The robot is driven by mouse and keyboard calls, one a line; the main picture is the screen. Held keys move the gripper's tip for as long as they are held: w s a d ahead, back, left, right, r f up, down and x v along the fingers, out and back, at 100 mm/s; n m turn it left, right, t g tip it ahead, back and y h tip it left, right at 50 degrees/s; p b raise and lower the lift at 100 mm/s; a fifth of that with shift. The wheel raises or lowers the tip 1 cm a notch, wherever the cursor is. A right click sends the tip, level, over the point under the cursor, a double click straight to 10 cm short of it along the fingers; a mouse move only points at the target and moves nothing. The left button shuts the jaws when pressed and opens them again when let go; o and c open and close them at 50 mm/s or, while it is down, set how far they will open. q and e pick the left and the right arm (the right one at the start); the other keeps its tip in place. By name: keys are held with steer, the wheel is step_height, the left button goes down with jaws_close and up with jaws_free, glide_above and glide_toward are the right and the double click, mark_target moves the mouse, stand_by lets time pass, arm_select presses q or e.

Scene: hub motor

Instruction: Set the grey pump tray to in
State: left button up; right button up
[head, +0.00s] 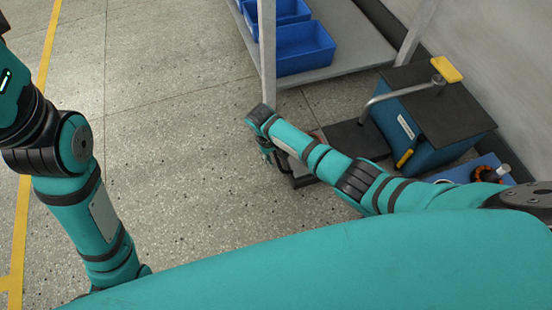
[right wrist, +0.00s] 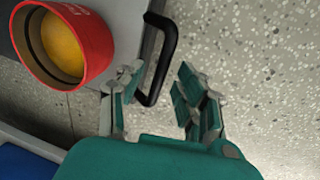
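The grey pump tray (right wrist: 125,28) shows in the right wrist view, with a black bar handle (right wrist: 168,45) on its edge. A red round cup (right wrist: 88,35) with a yellow inside sits on it. My right gripper (right wrist: 160,78) is open, its fingers on either side of the lower part of the handle, with a gap on the right side. In the head view my right gripper (head: 268,152) is low over the floor at the tray's end, and my arm hides most of the tray. My left arm is at the left; its gripper is out of view.
A blue machine (head: 425,145) with a dark top and a yellow-handled crank (head: 446,70) stands behind my right arm. A grey shelf (head: 345,45) with blue bins (head: 303,48) and a white post (head: 267,55) is at the back. The speckled floor at left is clear.

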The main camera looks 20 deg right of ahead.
steer(key=shift+f, duration=0.1)
steer(key=shift+c, duration=0.3)
jaws_close()
